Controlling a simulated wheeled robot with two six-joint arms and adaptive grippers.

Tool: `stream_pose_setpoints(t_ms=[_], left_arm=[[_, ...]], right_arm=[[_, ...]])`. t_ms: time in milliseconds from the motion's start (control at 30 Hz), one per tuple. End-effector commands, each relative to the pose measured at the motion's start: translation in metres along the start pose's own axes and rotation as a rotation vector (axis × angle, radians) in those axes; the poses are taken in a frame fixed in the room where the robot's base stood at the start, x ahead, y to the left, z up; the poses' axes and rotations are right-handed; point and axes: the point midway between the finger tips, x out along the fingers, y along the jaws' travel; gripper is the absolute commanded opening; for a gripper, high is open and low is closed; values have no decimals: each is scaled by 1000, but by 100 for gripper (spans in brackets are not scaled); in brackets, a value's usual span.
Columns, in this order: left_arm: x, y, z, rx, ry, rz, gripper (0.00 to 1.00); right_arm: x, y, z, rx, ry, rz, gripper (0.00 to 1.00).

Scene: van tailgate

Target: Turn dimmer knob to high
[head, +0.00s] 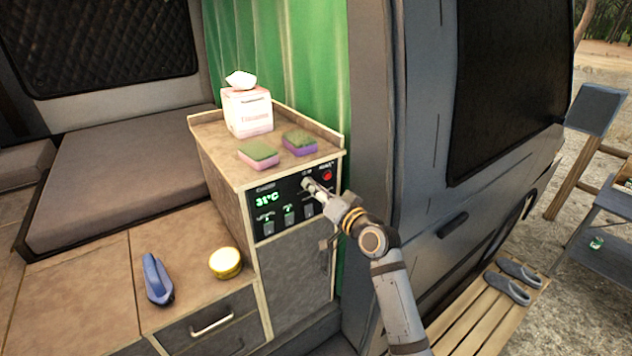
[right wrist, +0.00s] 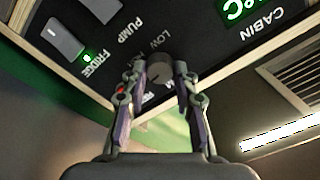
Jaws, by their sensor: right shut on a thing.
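The dimmer knob (right wrist: 159,70) is a small dark round knob on the black control panel (head: 262,229) at the front of the van's cabinet. In the right wrist view the word LOW shows beside it; other lettering around it is partly hidden by my fingers. My right gripper (right wrist: 157,78) is shut on the knob, one finger on each side. In the head view my right gripper (head: 313,188) reaches the panel's upper right part from the right and hides the knob. My left gripper is not in view.
The panel has a red button (head: 327,175), a green 31°C display (head: 267,199) and rocker switches (head: 289,217). A tissue box (head: 248,112) and two sponges (head: 259,153) (head: 299,142) sit on the cabinet top. A blue brush-like object (head: 157,279) and a yellow-rimmed tin (head: 225,263) lie on the lower counter.

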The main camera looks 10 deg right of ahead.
Motion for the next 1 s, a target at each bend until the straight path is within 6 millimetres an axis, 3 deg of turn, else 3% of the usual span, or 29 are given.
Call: stream_pose_setpoints(t_ms=[500,1000], left_arm=[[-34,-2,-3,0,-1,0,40],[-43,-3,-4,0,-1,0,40]], right_arm=[[0,-5,-6,412,8,-7,0],[0,-4,-5,555,9,-9,0]])
